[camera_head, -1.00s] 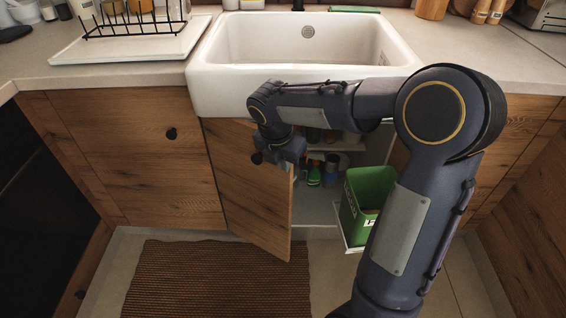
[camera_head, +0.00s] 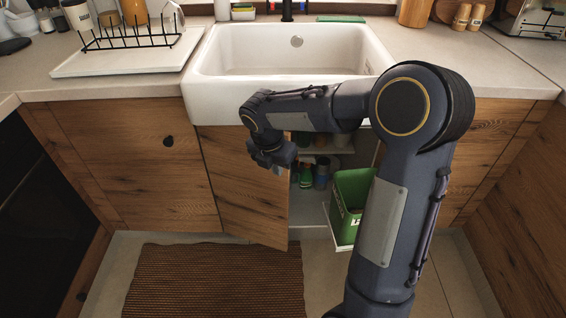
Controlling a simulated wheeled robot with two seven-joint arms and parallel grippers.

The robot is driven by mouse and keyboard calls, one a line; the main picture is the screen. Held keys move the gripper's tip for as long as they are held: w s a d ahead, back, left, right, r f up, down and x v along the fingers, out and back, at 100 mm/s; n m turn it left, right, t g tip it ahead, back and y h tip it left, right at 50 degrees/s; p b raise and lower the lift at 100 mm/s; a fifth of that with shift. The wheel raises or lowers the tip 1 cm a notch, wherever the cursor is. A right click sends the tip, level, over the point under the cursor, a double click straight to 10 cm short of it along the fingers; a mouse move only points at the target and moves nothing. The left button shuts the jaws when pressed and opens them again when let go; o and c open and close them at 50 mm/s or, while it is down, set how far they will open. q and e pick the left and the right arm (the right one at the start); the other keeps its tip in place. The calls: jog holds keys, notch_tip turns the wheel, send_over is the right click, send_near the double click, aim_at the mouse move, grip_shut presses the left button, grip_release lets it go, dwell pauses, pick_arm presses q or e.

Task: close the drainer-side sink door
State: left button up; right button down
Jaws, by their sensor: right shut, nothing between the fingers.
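The drainer-side sink door (camera_head: 243,190) is a wooden door under the left part of the white sink (camera_head: 290,50). It stands partly open, its free edge on the right swung out toward me. My right gripper (camera_head: 272,160) is at the upper right part of this door, close to its free edge. It is shut and empty; I cannot tell whether it touches the door. My right arm hides part of the cabinet opening. My left gripper is out of view.
The cabinet holds a green bin (camera_head: 350,200) on a pulled-out white tray and several bottles (camera_head: 306,175). A drainer (camera_head: 130,55) with a black rack stands left of the sink. A striped mat (camera_head: 215,282) lies on the floor in front.

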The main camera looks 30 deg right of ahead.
jog(key=w+p+v, duration=0.1)
jog(key=p+v, duration=0.1)
jog(key=v, duration=0.6)
notch_tip(320, 180, down, 12)
jog(key=s+d+m+t+y+b, duration=0.25)
jog(key=t+b, duration=0.45)
jog(key=b, duration=0.6)
jog(key=s+f+m+t+h+b, duration=0.2)
jog(key=s+m+t+b, duration=0.3)
jog(key=s+t+b, duration=0.35)
jog(key=w+d+p, duration=0.2)
jog(key=w+p, duration=0.1)
jog(key=w, duration=0.3)
jog(key=w+d+t+p, duration=0.1)
jog(key=w+d+p, duration=0.1)
jog(key=w, duration=0.4)
jog(key=shift+w+d+r+p, duration=0.25)
jog(key=shift+w+r+p, duration=0.15)
jog(key=shift+p, duration=0.15)
